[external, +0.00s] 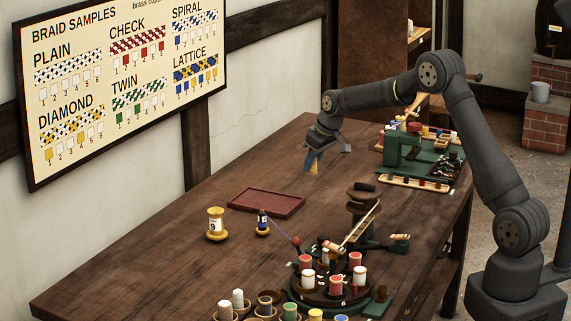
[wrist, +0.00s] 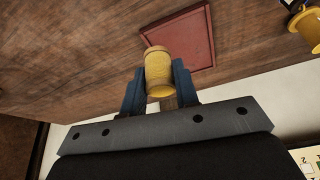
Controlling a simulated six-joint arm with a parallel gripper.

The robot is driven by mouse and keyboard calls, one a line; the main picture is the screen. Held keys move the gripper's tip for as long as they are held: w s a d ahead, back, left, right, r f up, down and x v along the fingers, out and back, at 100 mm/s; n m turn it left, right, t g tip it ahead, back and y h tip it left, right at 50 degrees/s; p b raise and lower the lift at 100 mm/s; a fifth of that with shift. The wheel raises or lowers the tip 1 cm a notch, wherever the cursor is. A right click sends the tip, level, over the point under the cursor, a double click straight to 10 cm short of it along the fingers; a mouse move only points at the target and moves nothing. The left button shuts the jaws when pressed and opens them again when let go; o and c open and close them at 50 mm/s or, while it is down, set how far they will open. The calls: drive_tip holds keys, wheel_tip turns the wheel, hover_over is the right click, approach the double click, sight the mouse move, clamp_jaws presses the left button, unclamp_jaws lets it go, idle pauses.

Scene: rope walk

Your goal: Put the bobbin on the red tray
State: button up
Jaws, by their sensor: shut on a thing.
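The bobbin (wrist: 158,72), yellow with a tan rim, sits between the two blue fingers of my gripper (wrist: 160,86) in the wrist view. The gripper is shut on it. In the external view my gripper (external: 312,162) is above the far part of the table, and the fingers mostly hide the bobbin. The red tray (external: 266,203) lies flat on the table, to the left of and nearer the camera than my gripper. It looks empty. In the wrist view the tray (wrist: 194,36) shows beyond the bobbin, whose far end overlaps its edge in the picture.
A round stand with several spools (external: 332,290) is at the front. A green machine (external: 405,153) stands to the right. Bare table surrounds the tray's far side.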

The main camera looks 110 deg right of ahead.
drive_tip(key=s+d, duration=0.2)
hover_over(276, 208)
drive_tip(key=s+a, duration=0.1)
wheel_tip(276, 208, down, 7)
drive_tip(key=shift+a+r, duration=0.1)
drive_tip(key=shift+a, duration=0.05)
drive_tip(key=shift+f, duration=2.05)
drive_tip(key=shift+f, duration=0.2)
drive_tip(key=o, duration=1)
drive_tip(key=shift+c, duration=0.2)
drive_tip(key=shift+r, duration=0.15)
drive_tip(key=v, duration=1.2)
